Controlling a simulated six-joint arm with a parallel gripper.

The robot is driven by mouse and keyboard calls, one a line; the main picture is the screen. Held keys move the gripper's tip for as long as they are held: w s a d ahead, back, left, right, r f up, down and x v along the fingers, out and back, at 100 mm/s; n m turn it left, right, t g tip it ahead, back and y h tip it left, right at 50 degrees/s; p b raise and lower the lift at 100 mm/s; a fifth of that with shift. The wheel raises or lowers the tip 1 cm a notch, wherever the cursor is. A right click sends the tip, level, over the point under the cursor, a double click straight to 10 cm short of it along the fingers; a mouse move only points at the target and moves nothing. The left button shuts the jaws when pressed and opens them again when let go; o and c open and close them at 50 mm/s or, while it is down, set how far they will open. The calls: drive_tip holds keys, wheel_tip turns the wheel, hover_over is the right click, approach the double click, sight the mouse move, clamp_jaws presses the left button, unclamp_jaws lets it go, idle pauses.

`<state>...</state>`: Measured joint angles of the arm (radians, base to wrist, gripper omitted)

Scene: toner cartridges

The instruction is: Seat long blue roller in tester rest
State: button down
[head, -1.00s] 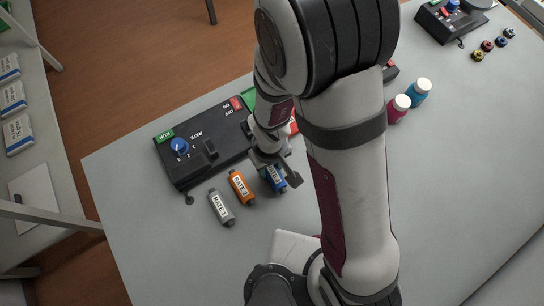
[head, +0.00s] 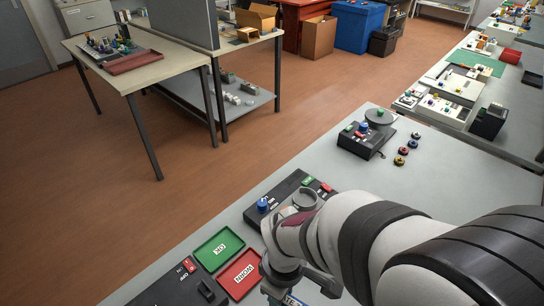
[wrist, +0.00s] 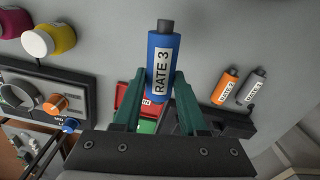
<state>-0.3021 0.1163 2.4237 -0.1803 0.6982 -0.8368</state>
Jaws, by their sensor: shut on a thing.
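The long blue roller (wrist: 160,75), labelled RATE 3, is upright in the wrist view, between the two green fingers of my gripper (wrist: 157,92). The fingers are shut on its lower half, and it appears held above the table. In the head view my gripper (head: 305,282) is at the bottom edge, mostly behind my arm, with only a sliver of the roller (head: 273,291) showing. A black tester panel (head: 170,292) with a switch is partly cut off at bottom left.
Orange (wrist: 224,90) and grey (wrist: 251,88) rollers lie right in the wrist view. A black device (head: 367,138) stands farther back.

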drive_tip(key=a+n, duration=0.5)
drive_tip(key=a, duration=0.2)
drive_tip(key=a+n, duration=0.5)
drive_tip(key=a, duration=0.2)
drive_tip(key=a+f+n, duration=0.1)
drive_tip(key=a+n, duration=0.5)
drive_tip(key=a, duration=0.1)
drive_tip(key=shift+w+a, duration=0.15)
drive_tip(key=shift+a, duration=0.2)
drive_tip(key=shift+f, duration=2.15)
drive_tip(key=shift+f, duration=0.9)
drive_tip(key=shift+c, duration=1.9)
unclamp_jaws()
